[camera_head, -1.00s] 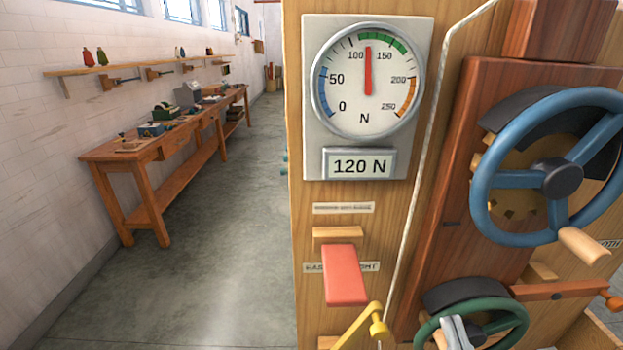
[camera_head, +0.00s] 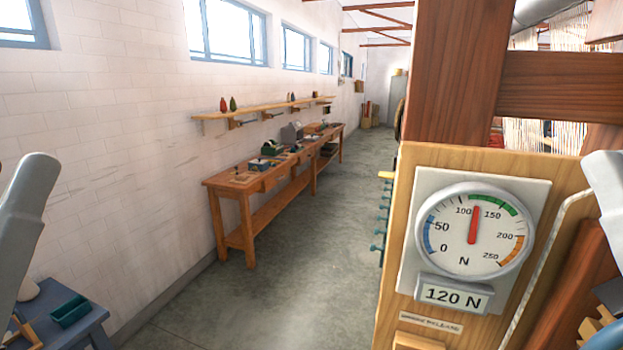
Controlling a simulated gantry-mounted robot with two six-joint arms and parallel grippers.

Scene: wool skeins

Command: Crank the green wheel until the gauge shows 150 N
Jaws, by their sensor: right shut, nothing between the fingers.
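The round gauge (camera_head: 473,231) is at the right on a wooden panel, its red needle between the 100 and 150 marks. The display (camera_head: 453,295) below it reads 120 N. The green wheel is out of view. A grey part of my right arm and gripper (camera_head: 608,190) comes in at the right edge, right of the gauge. The right gripper is shut and empty; its fingertips cannot be made out. A grey link of my left arm (camera_head: 25,215) stands at the left edge, and the left gripper is outside the picture.
The wooden panel (camera_head: 395,270) and dark timber beams (camera_head: 455,75) fill the right side. A long workbench (camera_head: 245,190) runs along the white wall under a shelf (camera_head: 265,107). A blue table (camera_head: 60,320) with a green tray is at lower left. The aisle floor (camera_head: 310,260) is clear.

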